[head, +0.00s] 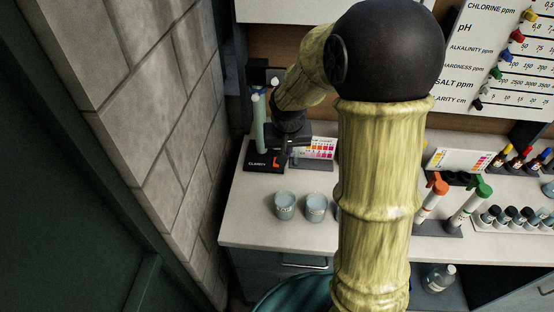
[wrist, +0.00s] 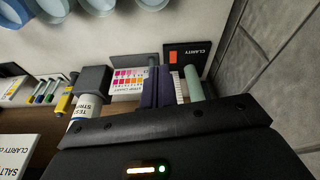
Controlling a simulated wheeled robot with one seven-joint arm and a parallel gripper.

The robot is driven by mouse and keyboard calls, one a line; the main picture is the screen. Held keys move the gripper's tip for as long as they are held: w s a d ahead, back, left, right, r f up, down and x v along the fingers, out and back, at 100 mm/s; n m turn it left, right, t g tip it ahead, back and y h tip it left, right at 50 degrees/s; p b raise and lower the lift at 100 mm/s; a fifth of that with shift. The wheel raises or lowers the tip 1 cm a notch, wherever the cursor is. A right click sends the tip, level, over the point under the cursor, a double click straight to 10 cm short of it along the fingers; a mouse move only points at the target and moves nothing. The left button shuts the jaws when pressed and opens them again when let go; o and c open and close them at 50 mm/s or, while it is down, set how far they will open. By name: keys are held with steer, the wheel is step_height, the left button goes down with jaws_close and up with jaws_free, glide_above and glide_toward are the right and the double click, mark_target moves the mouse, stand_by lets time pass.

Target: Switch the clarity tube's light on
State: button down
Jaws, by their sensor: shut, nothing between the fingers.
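The clarity tube (head: 259,122) is a pale green upright tube at the back left of the counter. It stands on a black base (head: 254,166) lettered CLARITY. A small red switch (head: 276,162) sits on the base's right part; it also shows in the wrist view (wrist: 173,55). My gripper (head: 291,157) is shut and empty, pointing down beside the tube, close to the red switch. In the wrist view its fingers (wrist: 157,72) lie just left of the tube (wrist: 194,84). I cannot tell whether they touch the switch or whether the light is lit.
A colour chart (head: 318,147) stands right behind my gripper. Two cups (head: 285,206) (head: 316,207) are in front on the counter. A stone wall (head: 165,90) rises close on the left. Orange and green capped testers (head: 432,200) (head: 470,205) stand farther right.

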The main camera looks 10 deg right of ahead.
steer(key=w+f+m+b, duration=0.1)
steer(key=w+f, duration=0.3)
steer(key=w, duration=0.7)
steer(key=shift+a+m+t+h+b, duration=0.3)
steer(key=shift+m+b, duration=0.1)
steer(key=shift+f, duration=0.15)
steer(key=p+x, duration=0.1)
steer(key=x, duration=0.3)
steer(key=p+x, duration=0.1)
steer(key=x, duration=0.4)
steer(key=p+x, duration=0.1)
steer(key=x, duration=0.4)
steer(key=shift+s+a+p, duration=0.1)
steer(key=shift+s+p, duration=0.2)
steer(key=shift+s, duration=0.05)
